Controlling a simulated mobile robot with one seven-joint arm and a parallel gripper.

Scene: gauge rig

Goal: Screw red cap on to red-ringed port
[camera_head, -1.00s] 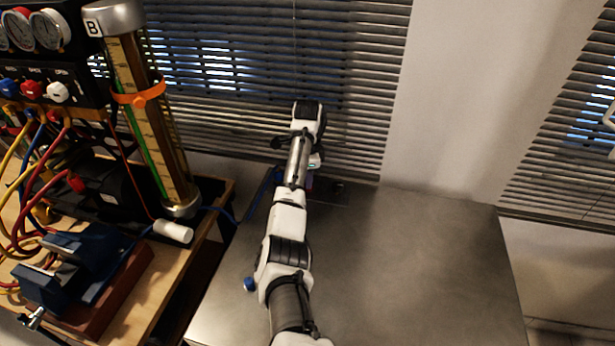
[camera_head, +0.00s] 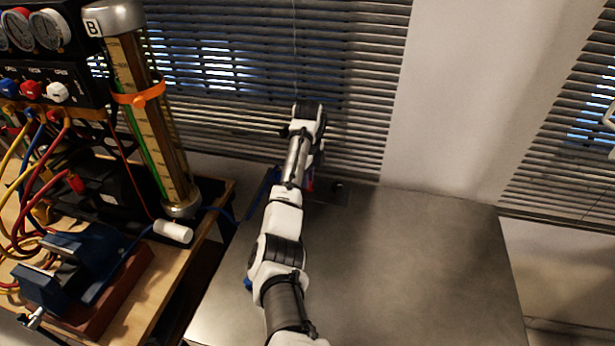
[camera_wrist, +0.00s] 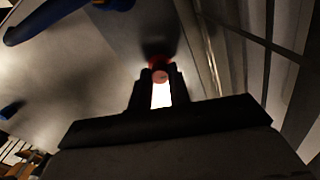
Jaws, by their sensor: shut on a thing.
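My gripper (camera_wrist: 158,92) shows in the wrist view with its two dark fingers shut on the red cap (camera_wrist: 160,76), a small pinkish-red round thing at the fingertips. A darker red edge (camera_wrist: 158,62) shows just beyond the cap, against a dark patch; I cannot tell whether it is the port's red ring or part of the cap, nor whether the cap touches the port. In the head view, my arm hides the gripper and most of the spot in front of it. A small bit of red (camera_head: 310,185) shows beside the arm there.
A steel table (camera_head: 420,270) lies under my arm, with its right side clear. A blue cap (camera_head: 248,284) is partly behind my arm. A blue part (camera_head: 264,186) stands left of the arm. Window blinds (camera_head: 350,90) are close behind. A gauge rig (camera_head: 40,70) stands left.

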